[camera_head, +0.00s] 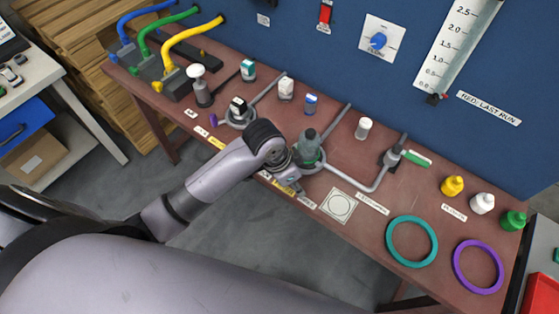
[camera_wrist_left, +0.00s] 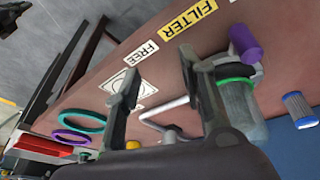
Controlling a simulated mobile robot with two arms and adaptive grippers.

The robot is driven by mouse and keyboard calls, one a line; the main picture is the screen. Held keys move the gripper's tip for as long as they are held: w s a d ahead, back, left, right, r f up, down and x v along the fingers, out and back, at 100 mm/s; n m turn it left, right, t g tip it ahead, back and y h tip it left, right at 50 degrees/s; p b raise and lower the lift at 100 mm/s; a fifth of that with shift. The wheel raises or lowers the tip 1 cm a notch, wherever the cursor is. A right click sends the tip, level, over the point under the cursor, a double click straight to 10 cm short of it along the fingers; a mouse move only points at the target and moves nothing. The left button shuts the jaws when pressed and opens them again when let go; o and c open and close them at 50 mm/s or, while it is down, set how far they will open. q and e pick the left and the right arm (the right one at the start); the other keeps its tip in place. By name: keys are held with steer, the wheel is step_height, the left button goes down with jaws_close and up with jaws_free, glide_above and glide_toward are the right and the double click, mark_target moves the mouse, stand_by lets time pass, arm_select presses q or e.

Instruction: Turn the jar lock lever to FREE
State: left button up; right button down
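The grey jar (camera_wrist_left: 240,102) with a green band stands upright in a holder; it also shows in the head view (camera_head: 309,148). A purple cylinder (camera_wrist_left: 245,42), apparently the lever's grip, stands beside the jar, right of the yellow FILTER label (camera_wrist_left: 195,18) and away from the white FREE label (camera_wrist_left: 143,50). The lever's arm is not clear, and my arm seems to hide this grip in the head view. My left gripper (camera_wrist_left: 160,88) is open and empty. Its fingers are apart in front of the jar, left of the purple grip. My right gripper is not in view.
A bent grey pipe (camera_head: 350,183) runs right from the jar. A blue cartridge (camera_head: 310,104) and white cap (camera_head: 363,128) stand behind. A teal ring (camera_head: 391,254) and purple ring (camera_head: 457,270) lie right. A second holder with a purple grip (camera_head: 213,120) is left.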

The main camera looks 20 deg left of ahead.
arm_select(q)
steer(key=w+a+r+m+g+y, duration=0.1)
steer(key=w+a+r+m+y, duration=0.15)
steer(key=r, duration=0.45)
steer(key=w+a+r+m+g+y, duration=0.1)
steer(key=w+a+r+m, duration=0.1)
steer(key=w+a+r, duration=0.35)
steer(key=shift+h, duration=0.25)
steer(key=f, duration=0.5)
steer(key=s+d+f+p, duration=0.1)
steer(key=f, duration=0.4)
steer(key=f+p, duration=0.1)
steer(key=f, duration=0.5)
steer(key=shift+s+d+f, duration=0.1)
steer(key=shift+s+d, duration=0.15)
steer(key=shift+s, duration=0.05)
jaws_close()
